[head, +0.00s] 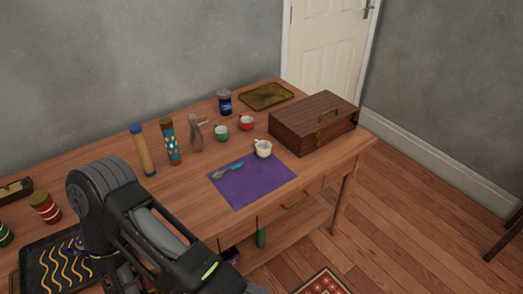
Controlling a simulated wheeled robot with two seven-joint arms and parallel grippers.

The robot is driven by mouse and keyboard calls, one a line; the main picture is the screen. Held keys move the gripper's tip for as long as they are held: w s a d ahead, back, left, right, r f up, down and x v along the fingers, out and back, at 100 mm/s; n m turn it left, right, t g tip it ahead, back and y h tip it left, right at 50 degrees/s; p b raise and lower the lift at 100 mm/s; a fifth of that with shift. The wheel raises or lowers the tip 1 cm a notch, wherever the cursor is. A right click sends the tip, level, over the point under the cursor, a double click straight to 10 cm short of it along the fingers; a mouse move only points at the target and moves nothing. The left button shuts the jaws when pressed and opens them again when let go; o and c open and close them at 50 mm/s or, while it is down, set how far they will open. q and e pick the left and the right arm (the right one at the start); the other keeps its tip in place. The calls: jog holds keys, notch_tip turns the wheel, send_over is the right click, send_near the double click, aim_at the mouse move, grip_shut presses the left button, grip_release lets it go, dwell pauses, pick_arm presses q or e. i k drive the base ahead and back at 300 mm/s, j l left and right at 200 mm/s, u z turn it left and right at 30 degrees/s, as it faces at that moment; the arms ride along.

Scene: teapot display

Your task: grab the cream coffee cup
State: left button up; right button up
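The cream coffee cup (263,149) stands upright at the back right corner of the purple mat (240,190) on the wooden table (320,160). Its inside looks dark. No gripper is near it. One of my arms comes in at the lower left, over the table's front left part, and its gripper is not visible. My other arm and gripper are not in view.
A teal-handled spoon (228,171) lies on the mat. A wooden chest (314,123) is to the right. Bottles and tall containers (143,150) line the left side.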

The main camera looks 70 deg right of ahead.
aim_at(263, 148)
jog(key=i, duration=0.5)
jog(key=z, duration=2.85)
